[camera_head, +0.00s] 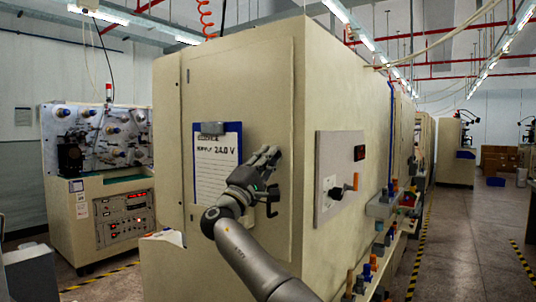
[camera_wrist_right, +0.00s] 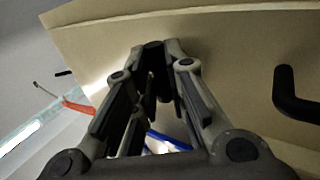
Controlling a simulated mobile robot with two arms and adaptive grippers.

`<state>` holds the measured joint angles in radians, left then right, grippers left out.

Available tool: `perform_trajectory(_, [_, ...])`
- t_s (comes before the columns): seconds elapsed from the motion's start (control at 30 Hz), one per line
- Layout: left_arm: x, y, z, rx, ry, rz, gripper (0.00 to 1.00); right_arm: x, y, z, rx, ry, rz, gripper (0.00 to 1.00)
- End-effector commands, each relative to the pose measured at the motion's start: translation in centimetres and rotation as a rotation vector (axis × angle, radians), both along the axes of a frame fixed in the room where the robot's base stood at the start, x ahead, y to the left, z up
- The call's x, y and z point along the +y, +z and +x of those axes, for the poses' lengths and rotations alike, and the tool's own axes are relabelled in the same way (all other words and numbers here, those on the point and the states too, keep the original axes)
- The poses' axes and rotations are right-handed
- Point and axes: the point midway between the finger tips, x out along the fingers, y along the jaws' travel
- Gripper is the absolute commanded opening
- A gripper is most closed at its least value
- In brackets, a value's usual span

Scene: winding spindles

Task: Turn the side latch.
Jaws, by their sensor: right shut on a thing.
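My right gripper (camera_head: 268,158) is at the right part of the beige cabinet's front door (camera_head: 270,80), right of the clipboard. In the wrist view its fingers (camera_wrist_right: 153,55) come together on a small dark piece at the door, which appears to be the side latch. The fingers hide most of it, so its angle cannot be told. A black bent handle (camera_head: 272,208) sticks out just below the gripper; it also shows at the right in the wrist view (camera_wrist_right: 295,95). My left gripper is not in view.
A blue clipboard (camera_head: 233,130) with a white sheet hangs on the door. On the cabinet's right side are a grey panel with an orange-tipped knob (camera_head: 355,182) and a shelf of spindles (camera_head: 382,207). Another machine (camera_head: 100,205) stands at left. The right aisle (camera_head: 470,240) is clear.

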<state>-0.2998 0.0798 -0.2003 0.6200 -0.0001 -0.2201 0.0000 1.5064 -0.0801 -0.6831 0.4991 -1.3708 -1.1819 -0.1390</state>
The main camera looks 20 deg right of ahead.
Motion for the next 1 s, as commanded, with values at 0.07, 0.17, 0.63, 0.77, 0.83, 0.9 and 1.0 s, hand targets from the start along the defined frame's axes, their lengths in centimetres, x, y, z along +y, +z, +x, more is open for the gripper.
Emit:
perform_trajectory(0.07, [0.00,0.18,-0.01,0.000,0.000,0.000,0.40,-0.01,-0.03,0.02,-0.006,0.000,0.007,0.00])
perform_trajectory(0.17, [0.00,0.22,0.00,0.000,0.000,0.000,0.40,-0.06,-0.08,0.02,-0.011,-0.002,0.011,0.00])
perform_trajectory(0.63, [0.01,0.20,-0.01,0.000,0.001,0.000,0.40,-0.09,-0.14,0.01,-0.013,-0.001,0.014,0.25])
perform_trajectory(0.77, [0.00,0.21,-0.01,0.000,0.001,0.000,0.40,-0.06,-0.11,0.01,-0.013,-0.001,0.013,0.35])
perform_trajectory(0.83, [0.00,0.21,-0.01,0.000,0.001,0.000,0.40,-0.05,-0.09,0.01,-0.013,0.000,0.013,0.35])
perform_trajectory(0.9, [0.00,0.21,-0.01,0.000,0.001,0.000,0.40,-0.04,-0.07,0.01,-0.013,-0.001,0.011,0.35])
perform_trajectory(1.0, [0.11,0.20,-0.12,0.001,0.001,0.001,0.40,-0.01,-0.06,0.01,-0.013,-0.001,0.011,0.35])
